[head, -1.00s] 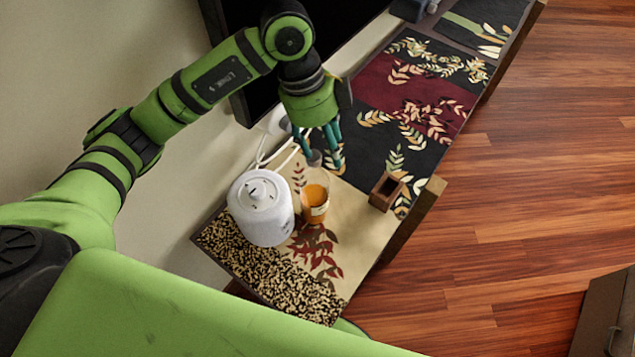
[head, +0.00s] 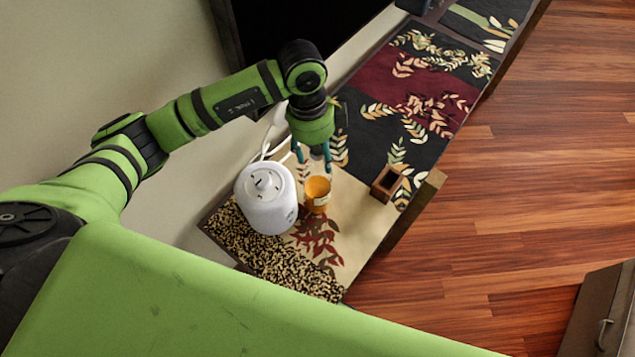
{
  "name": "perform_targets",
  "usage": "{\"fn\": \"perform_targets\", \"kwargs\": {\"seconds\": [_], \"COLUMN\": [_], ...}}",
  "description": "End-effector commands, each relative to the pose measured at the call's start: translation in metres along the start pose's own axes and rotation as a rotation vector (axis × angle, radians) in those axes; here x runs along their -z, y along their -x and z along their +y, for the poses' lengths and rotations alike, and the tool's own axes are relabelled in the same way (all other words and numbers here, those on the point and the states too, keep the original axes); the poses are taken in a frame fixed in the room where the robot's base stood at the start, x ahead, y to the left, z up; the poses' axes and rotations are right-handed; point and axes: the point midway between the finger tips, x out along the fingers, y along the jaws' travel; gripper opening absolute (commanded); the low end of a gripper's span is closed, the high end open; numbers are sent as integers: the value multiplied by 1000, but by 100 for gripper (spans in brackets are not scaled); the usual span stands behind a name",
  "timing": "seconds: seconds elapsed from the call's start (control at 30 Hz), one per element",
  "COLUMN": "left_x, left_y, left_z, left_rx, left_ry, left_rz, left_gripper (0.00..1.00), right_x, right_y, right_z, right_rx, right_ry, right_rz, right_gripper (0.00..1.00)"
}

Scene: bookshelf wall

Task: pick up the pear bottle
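An orange container with a pale label (head: 317,193), which I take for the pear bottle, stands on the patterned cabinet top just right of a white rounded appliance. My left gripper (head: 313,156) is just behind and above it in the head view. Its two teal fingers are spread apart and point down, with nothing visible held between them. The fingertips appear close to the container's top; I cannot tell whether they touch it. My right gripper is not in view.
The white appliance (head: 266,203) stands close on the container's left. A small open wooden box (head: 387,183) is to the right, near the cabinet's edge. A dark screen (head: 300,25) stands behind. The cloth in front of the container is clear.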

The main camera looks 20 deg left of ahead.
Motion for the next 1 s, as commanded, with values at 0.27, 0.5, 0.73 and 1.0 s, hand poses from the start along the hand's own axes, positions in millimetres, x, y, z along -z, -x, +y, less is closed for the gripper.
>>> {"fn": "perform_targets", "kwargs": {"seconds": [0.27,0.5,0.73,1.0], "left_x": [0,1,2,4], "left_y": [0,2,10,31], "left_z": [0,-1,-1,-2], "left_rx": [-1,2,4,6], "left_ry": [0,-1,-1,-1], "left_rz": [1,3,4,2], "left_gripper": [0,0,0,0], "right_x": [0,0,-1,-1], "right_y": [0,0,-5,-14], "right_z": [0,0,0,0], "right_rx": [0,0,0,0], "right_ry": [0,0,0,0], "right_rz": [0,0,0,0], "right_gripper": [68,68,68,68]}}
